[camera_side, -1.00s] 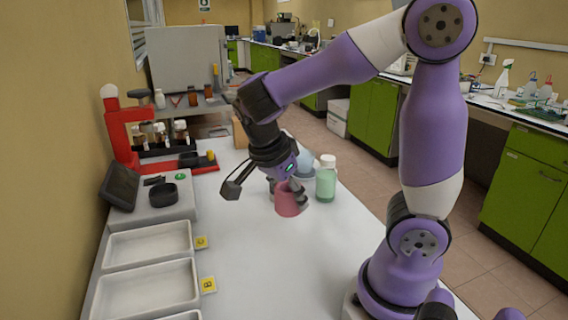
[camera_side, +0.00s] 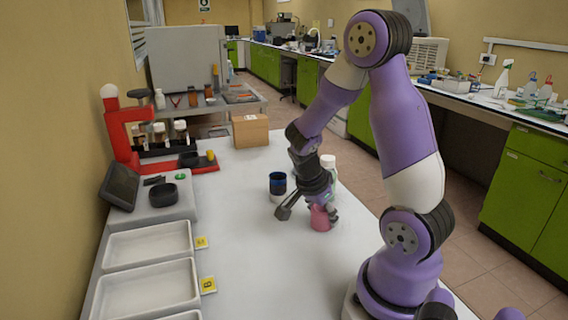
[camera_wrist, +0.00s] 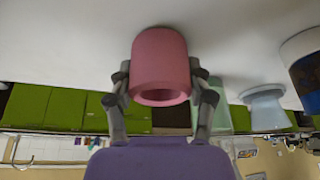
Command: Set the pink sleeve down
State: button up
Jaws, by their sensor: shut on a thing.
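The pink sleeve (camera_side: 320,217) is a short hollow cylinder on or just above the white table top, right of the middle in the side view. My gripper (camera_side: 322,208) is shut on it, pointing down from above. In the wrist view, the sleeve (camera_wrist: 161,62) sits between the two fingers of my gripper (camera_wrist: 161,92), and its open end faces the camera. The side view does not settle whether its lower edge touches the table.
A white-capped bottle (camera_side: 328,163) stands close behind my gripper, partly hidden. The wrist view shows a pale blue vessel (camera_wrist: 265,106). White trays (camera_side: 148,242) lie at the left. The front middle of the table is clear.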

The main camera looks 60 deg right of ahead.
jog(key=o, duration=0.7)
jog(key=shift+f, duration=0.1)
jog(key=shift+o, duration=0.2)
jog(key=shift+w+r, duration=0.1)
jog(key=shift+r, duration=0.3)
jog(key=w+a+r+n, duration=0.15)
jog(key=a+r, duration=0.35)
jog(key=r, duration=0.6)
jog(key=a+r+n+t+y, duration=0.2)
jog(key=a+n+t, duration=0.1)
jog(key=a+n, duration=0.4)
jog(key=a+r+n+t+y, duration=0.2)
jog(key=a+n+t, duration=0.2)
jog(key=n, duration=1)
jog(key=w+a, duration=0.1)
jog(key=a, duration=0.2)
jog(key=shift+r, duration=0.3)
